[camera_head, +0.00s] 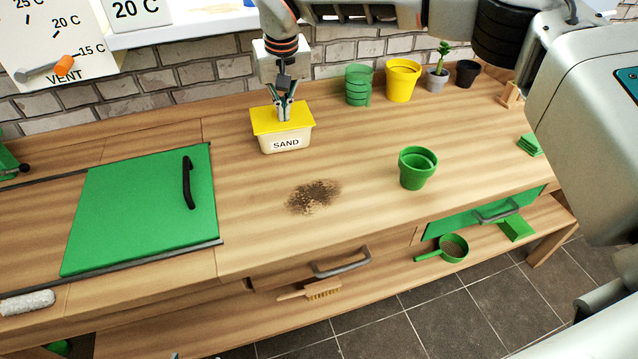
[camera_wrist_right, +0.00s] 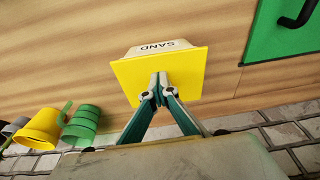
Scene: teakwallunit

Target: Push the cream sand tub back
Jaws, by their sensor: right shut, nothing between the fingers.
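The cream sand tub (camera_head: 286,143) with a yellow lid and the word SAND on its front stands upright on the wooden bench, in the middle left of the head view. It also shows in the right wrist view (camera_wrist_right: 152,48), upside down there. My right gripper (camera_head: 284,117) is shut and empty, with its fingertips over the yellow lid (camera_head: 268,121). In the right wrist view the closed fingertips (camera_wrist_right: 158,80) overlap the lid's edge; I cannot tell whether they touch it. My left gripper is not in view.
A green hatch with a black handle (camera_head: 187,182) is left of the tub. Green pots (camera_head: 358,85), a yellow pot (camera_head: 402,80) and small plant pots line the back right by the brick wall. A green pot (camera_head: 417,168) and a dark soil patch (camera_head: 314,196) are nearer the front.

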